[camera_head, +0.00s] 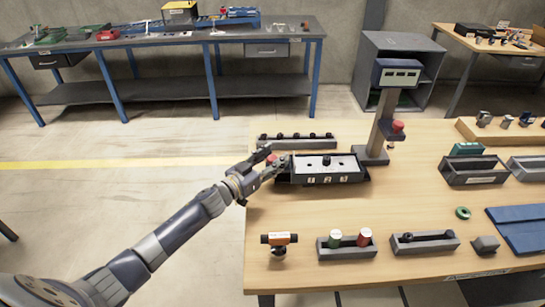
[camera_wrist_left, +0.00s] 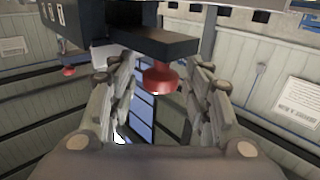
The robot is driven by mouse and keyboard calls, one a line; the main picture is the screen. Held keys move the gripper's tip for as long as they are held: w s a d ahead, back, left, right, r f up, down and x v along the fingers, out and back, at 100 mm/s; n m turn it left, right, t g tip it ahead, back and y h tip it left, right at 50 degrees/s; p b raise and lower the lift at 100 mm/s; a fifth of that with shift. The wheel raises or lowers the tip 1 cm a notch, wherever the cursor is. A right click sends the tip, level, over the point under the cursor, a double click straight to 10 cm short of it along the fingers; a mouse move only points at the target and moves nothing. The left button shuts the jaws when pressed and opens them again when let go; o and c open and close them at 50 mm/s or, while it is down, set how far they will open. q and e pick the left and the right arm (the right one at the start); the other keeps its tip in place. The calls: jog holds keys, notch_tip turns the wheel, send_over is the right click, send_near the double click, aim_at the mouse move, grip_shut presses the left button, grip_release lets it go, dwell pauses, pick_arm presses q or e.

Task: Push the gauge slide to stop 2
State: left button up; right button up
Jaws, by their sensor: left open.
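The gauge (camera_head: 352,177) is a dark box with a pale top on the wooden table, with small white stop labels along its front. A black knob (camera_head: 327,160) stands near the middle of its top. A red knob (camera_wrist_left: 160,78) hangs from a dark bar (camera_wrist_left: 150,42) in the left wrist view; I cannot tell for sure whether this is the slide's handle. My left gripper (camera_head: 266,164) is at the gauge's left end. Its open fingers (camera_wrist_left: 158,98) stand on both sides of the red knob, with gaps visible. The right gripper is not in view.
A post with a display box (camera_head: 397,74) and a red button (camera_head: 398,126) stands behind the gauge at right. A dark rack (camera_head: 297,144) lies behind it. In front are an orange-topped piece (camera_head: 279,239) and a tray (camera_head: 347,253) with canisters. The table between is clear.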

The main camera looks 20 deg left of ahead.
aim_at(320, 165)
pick_arm(q)
grip_shut()
jog(key=w+d, duration=0.2)
jog(key=d, duration=0.2)
jog(key=w+d+b, duration=0.1)
jog(key=w+d, duration=0.1)
jog(key=d, duration=0.3)
jog(key=w+d, duration=0.2)
jog(key=d, duration=0.2)
jog(key=shift+w+d+f, duration=0.15)
jog(key=shift+w, duration=0.05)
jog(key=shift+c, duration=0.4)
grip_release()
jog(key=shift+s, duration=0.1)
jog(key=shift+o, duration=0.4)
jog(key=shift+s+r, duration=0.1)
jog(key=shift+r, duration=0.1)
jog(key=shift+a, duration=0.2)
